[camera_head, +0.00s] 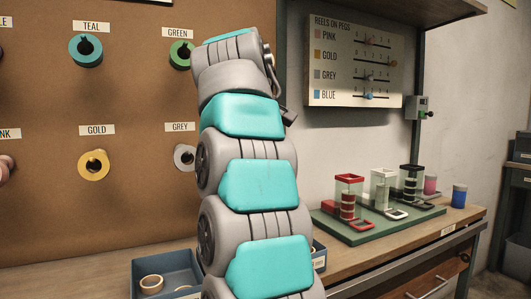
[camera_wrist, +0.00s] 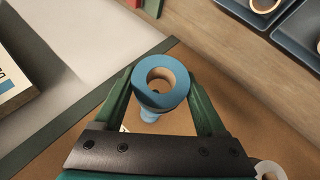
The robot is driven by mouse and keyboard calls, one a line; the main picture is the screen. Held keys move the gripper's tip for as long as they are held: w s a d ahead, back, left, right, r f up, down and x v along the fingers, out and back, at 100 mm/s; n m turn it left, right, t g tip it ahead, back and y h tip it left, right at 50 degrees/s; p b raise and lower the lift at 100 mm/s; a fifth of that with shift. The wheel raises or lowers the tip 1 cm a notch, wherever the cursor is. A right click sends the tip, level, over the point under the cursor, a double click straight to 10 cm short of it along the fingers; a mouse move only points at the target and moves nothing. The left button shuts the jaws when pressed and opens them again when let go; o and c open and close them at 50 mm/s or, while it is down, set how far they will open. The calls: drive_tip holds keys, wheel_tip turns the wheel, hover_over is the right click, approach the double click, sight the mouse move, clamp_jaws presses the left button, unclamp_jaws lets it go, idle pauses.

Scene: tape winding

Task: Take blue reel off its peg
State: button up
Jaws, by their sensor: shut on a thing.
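A blue reel (camera_wrist: 141,84) with a pale brown core sits between the two green fingers of my gripper (camera_wrist: 160,82) in the wrist view. The fingers are shut on its sides. More blue (camera_wrist: 150,115) shows just below the reel; I cannot tell whether it is a second reel or another part. A small dark spot shows inside the core, and I cannot tell whether the reel is still around its peg. In the head view my arm hides the blue reel, its peg and the gripper fingers.
The brown pegboard (camera_head: 130,205) holds a teal reel (camera_head: 86,50), a green reel (camera_head: 180,54), a gold reel (camera_head: 94,165) and a grey reel (camera_head: 183,157). On the bench stand a dark blue bin (camera_head: 165,265) with rings and a green tray (camera_head: 355,235) with red, white and black holders.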

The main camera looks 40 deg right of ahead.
drive_tip(key=s+a+b, duration=0.1)
drive_tip(key=s+a, duration=0.2)
drive_tip(key=s, duration=0.9)
drive_tip(key=shift+s, duration=0.2)
